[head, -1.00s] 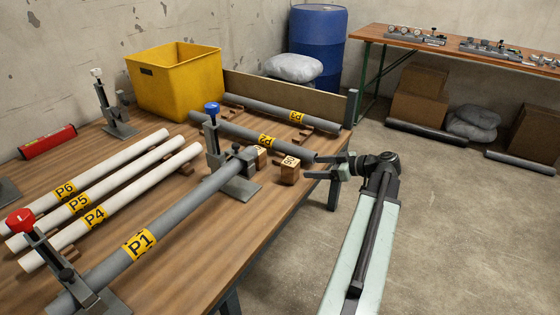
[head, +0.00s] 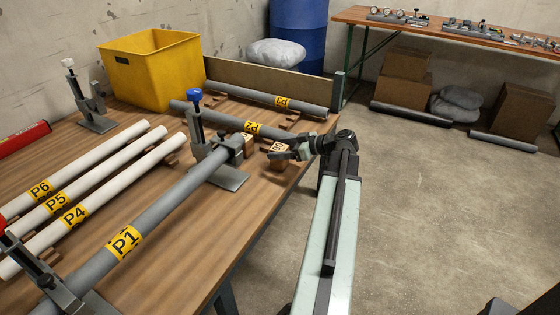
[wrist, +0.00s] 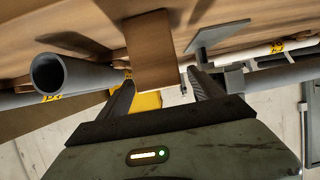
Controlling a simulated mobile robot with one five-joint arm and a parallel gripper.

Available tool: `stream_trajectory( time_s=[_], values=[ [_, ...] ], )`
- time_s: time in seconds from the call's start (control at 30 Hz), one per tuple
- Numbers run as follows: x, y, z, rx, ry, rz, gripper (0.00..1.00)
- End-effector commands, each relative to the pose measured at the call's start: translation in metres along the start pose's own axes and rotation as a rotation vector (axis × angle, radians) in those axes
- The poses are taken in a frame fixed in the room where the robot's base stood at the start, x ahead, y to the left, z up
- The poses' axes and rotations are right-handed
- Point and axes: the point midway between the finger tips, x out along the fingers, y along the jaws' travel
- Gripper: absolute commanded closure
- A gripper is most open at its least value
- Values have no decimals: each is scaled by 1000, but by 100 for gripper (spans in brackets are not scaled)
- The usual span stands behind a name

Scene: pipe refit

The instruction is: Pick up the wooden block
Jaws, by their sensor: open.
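The wooden block (head: 279,162) stands near the right edge of the wooden table (head: 205,255), partly hidden by my gripper in the head view. In the wrist view the block (wrist: 150,45) appears as a plain brown shape. My gripper (head: 272,151) is open at the block, with its fingers overlapping the block's upper part in the head view. In the wrist view my gripper (wrist: 161,80) has one finger on each side of the block's lower end in the picture. I cannot tell whether a finger touches it.
A second wooden block (head: 249,145) stands beside the clamp with the blue knob (head: 194,96). Pipe P1 (head: 165,210) runs through that clamp. Pipe P2 (head: 222,119) lies just behind the blocks, and its open end (wrist: 47,73) is close in the wrist view. Open floor lies right of the table.

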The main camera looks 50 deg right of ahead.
Motion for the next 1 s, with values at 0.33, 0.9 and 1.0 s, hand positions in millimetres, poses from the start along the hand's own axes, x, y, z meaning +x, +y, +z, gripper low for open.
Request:
stream_trajectory(
  time_s=[0.33,0.9,1.0],
  values=[
    [7,0,0,0,0,1,50],
    [3,0,-10,0,1,-1,97],
    [0,-1,-21,-1,1,-2,97]
  ],
)
